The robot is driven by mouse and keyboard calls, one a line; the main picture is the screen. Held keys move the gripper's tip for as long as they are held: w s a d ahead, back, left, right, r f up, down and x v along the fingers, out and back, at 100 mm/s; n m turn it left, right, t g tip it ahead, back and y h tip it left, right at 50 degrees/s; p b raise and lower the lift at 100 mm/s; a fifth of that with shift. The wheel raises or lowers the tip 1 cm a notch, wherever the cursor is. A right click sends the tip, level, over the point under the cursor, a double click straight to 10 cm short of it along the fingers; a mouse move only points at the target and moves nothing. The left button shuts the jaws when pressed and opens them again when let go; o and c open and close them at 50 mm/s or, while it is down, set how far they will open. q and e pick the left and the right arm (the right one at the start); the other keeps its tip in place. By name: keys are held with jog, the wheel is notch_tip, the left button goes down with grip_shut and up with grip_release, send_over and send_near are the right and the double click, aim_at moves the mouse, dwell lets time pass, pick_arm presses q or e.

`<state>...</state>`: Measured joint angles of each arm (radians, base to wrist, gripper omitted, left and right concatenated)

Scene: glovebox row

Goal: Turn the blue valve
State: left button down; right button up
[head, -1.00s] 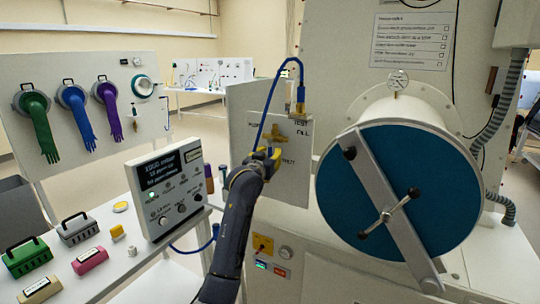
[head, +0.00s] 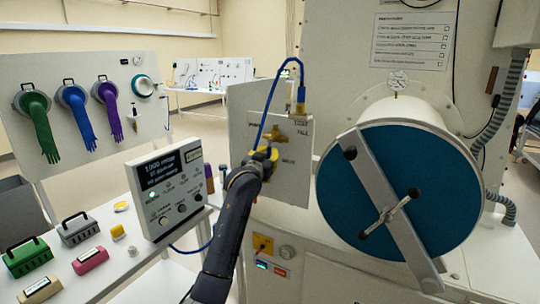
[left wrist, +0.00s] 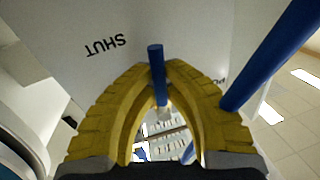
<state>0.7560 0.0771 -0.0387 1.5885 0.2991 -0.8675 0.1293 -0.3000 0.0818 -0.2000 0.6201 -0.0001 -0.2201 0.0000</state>
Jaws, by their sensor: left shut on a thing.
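My left gripper (head: 264,158) has yellow fingers and is at the white labelled panel (head: 290,185), just below a brass-coloured valve body (head: 279,134). In the left wrist view, the gripper (left wrist: 160,72) has its fingertips closed around a thin blue rod (left wrist: 156,58), which appears to be the blue valve's handle. The word SHUT is on the panel beside it. A thicker blue hose (left wrist: 270,55) runs past the right finger. In the head view, the hose (head: 269,110) arches up to a brass fitting (head: 300,107). The fingers hide most of the handle there. My right gripper is out of view.
A large drum with a blue round door (head: 440,200) and a grey bar stands to the right. A control box (head: 168,190) stands left of my arm. Coloured gloves (head: 75,115) hang farther left. Small cases (head: 28,257) lie on the left bench.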

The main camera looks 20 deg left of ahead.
pick_arm(q)
jog(key=shift+w+a+r+m+t+h, duration=0.2)
jog(key=shift+a+r+m+h, duration=0.55)
jog(key=shift+m, duration=2.3)
jog(key=shift+w+a+r+m+t+h, duration=0.1)
jog(key=shift+a+r+m+t+h, duration=0.45)
jog(key=shift+m, duration=2.55)
jog(key=shift+w+a+r+m+t+h, duration=0.15)
jog(key=shift+a+r+m+h, duration=0.75)
jog(key=shift+m, duration=2.15)
jog(key=shift+d+r+m, duration=0.15)
jog(key=shift+r+m, duration=0.1)
jog(key=shift+m, duration=0.05)
jog(key=c, duration=1.4)
grip_release()
jog(key=shift+c, duration=0.2)
jog(key=shift+s, duration=0.1)
jog(key=v, duration=1.1)
jog(key=shift+s, duration=0.45)
